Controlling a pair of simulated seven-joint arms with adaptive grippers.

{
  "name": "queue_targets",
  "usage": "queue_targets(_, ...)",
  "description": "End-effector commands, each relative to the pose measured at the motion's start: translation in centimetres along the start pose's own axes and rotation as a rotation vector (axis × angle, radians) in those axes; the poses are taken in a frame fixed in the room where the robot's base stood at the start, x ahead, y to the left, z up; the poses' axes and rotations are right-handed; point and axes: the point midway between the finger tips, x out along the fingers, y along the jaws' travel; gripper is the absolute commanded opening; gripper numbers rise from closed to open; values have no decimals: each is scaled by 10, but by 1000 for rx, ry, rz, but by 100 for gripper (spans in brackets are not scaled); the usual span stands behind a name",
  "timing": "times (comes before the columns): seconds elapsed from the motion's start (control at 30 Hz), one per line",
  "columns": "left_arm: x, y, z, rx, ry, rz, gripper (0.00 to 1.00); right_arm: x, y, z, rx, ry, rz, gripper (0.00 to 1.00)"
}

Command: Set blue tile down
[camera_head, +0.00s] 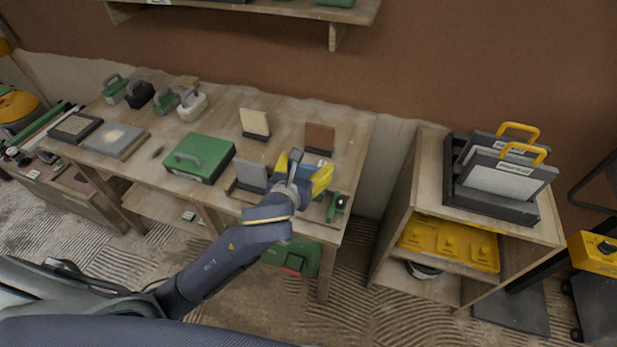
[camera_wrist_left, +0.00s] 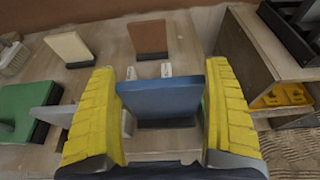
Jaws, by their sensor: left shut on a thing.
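The blue tile (camera_wrist_left: 162,100) stands upright between the yellow-padded fingers of my left gripper (camera_wrist_left: 163,112) in the left wrist view. The gripper is shut on the tile's side edges. A dark strip shows along the tile's lower edge; I cannot tell whether the tile is resting on something. In the head view my left gripper (camera_head: 306,178) is over the right front part of the wooden workbench (camera_head: 225,110) and hides most of the tile. My right gripper is not in view.
A cream tile (camera_head: 255,122) and a brown tile (camera_head: 320,138) stand upright behind the gripper in dark holders. A grey tile (camera_head: 252,174) stands just left of it, and a green handled box (camera_head: 200,157) further left. A wooden shelf unit (camera_head: 397,215) stands to the right.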

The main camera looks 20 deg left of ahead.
Motion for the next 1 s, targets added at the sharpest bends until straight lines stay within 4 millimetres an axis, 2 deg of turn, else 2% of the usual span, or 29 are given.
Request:
queue_targets(0.43,13,2,-39,0,0,4,36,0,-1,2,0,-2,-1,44)
queue_targets(0.93,15,2,-44,0,-1,3,36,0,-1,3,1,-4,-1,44)
queue_targets(0.97,15,2,-45,0,1,3,87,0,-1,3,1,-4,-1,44)
queue_targets(1.0,15,2,-45,0,1,3,92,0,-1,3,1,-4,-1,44)
